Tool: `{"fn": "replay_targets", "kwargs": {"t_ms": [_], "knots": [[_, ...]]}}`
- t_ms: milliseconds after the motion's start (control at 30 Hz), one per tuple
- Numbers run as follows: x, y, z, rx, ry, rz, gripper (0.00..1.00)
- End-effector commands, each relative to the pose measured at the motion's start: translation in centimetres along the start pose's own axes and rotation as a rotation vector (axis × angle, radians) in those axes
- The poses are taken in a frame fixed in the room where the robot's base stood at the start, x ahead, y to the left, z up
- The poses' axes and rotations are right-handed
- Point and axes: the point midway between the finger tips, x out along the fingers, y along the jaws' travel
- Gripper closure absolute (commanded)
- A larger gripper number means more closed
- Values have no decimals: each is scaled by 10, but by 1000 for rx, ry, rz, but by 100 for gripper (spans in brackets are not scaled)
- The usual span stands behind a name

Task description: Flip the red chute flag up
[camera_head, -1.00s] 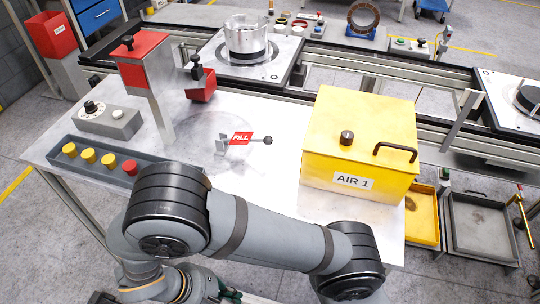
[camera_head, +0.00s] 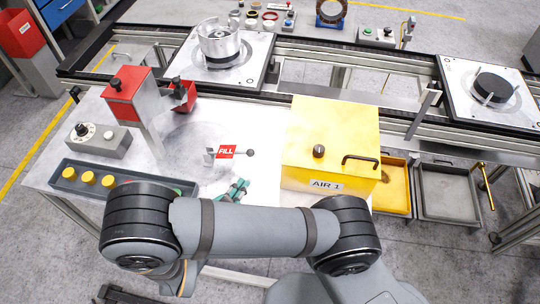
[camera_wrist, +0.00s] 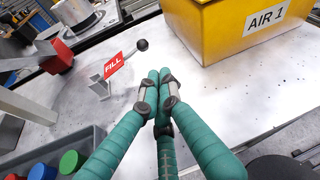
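The red chute flag (camera_head: 226,152), marked FILL, sits low over the white tabletop on a small grey bracket (camera_head: 209,157). Its rod lies roughly level and ends in a black ball knob (camera_head: 250,153) on the right. In the wrist view, the flag (camera_wrist: 113,64) and knob (camera_wrist: 142,45) are ahead of the fingers, slightly left. My gripper (camera_head: 240,184) is on the near side of the flag, apart from it. In the wrist view, the teal fingers of my gripper (camera_wrist: 159,75) are together at the tips, with nothing visible between them.
A yellow AIR 1 box (camera_head: 334,150) stands right of the flag. A red-topped chute post (camera_head: 128,95) stands to the left, with a grey knob box (camera_head: 98,140). A button tray (camera_head: 75,167) lies along the near left, partly behind my arm. The tabletop around the flag is clear.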

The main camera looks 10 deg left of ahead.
Motion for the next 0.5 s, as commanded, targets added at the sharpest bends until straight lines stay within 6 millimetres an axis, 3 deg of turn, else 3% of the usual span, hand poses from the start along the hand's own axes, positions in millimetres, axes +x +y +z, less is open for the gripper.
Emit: {"fn": "replay_targets", "kwargs": {"t_ms": [500], "knots": [[3, 5, 3, -36, -14, 19, 100]]}}
